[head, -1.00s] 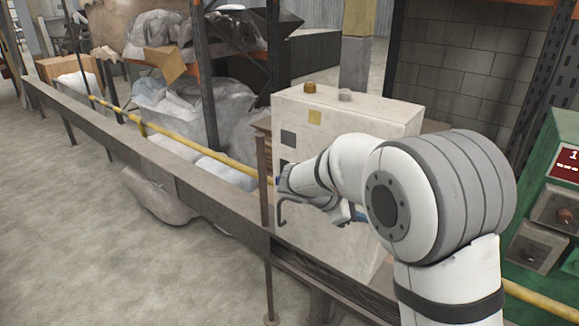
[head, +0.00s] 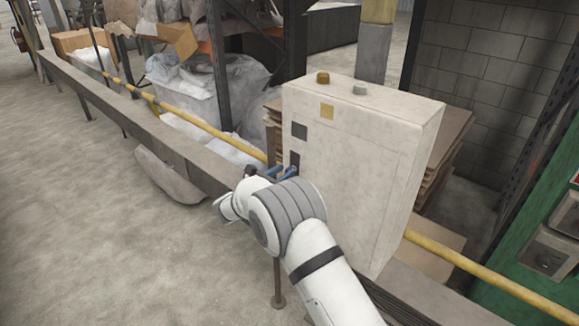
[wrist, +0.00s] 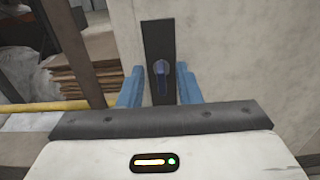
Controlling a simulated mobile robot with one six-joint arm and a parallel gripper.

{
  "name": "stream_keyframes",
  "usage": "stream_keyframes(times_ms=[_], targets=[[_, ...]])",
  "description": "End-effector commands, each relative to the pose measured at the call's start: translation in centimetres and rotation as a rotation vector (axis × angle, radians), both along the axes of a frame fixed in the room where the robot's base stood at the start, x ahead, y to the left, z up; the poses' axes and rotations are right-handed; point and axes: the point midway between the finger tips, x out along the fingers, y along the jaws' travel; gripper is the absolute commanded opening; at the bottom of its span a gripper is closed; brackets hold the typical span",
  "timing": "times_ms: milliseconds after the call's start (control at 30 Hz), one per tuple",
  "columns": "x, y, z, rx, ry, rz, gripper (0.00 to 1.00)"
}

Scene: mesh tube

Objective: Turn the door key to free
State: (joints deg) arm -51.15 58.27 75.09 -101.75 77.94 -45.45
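The door key (wrist: 161,68) is a small dark blue-grey piece with a rounded top and a narrow part hanging straight down. It sits on a dark upright plate (wrist: 154,30) on the pale cabinet (head: 365,160). In the head view the plate (head: 295,158) shows on the cabinet's front, but the key cannot be made out. My gripper (wrist: 160,88) is open, its two blue fingers on the left and right of the key, with visible gaps to it. In the head view my gripper (head: 282,172) is at the plate. Whether the fingertips reach the key's depth is unclear.
A yellow rail (head: 190,118) and a grey beam (head: 130,110) run along the front. Stacked brown boards (wrist: 82,72) stand beside the cabinet. A green machine (head: 545,235) is at the right. The floor (head: 90,220) at left is open.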

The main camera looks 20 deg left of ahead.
Motion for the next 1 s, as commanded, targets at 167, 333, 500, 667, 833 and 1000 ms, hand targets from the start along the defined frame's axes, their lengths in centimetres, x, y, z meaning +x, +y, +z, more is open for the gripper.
stream_keyframes(times_ms=[167, 333, 500, 667, 833, 1000], targets=[[2.0, -0.9, 0.1, 0.000, 0.001, -0.002, 0.31], [2.7, -1.2, 0.0, 0.001, 0.001, -0.003, 0.31], [2.7, -1.2, 0.0, 0.001, 0.001, -0.003, 0.31], [2.7, -1.3, 0.0, 0.001, 0.001, -0.003, 0.19], [2.7, -1.3, 0.0, 0.001, 0.001, -0.004, 0.06], [2.7, -1.3, 0.0, 0.001, 0.001, -0.004, 0.00]])
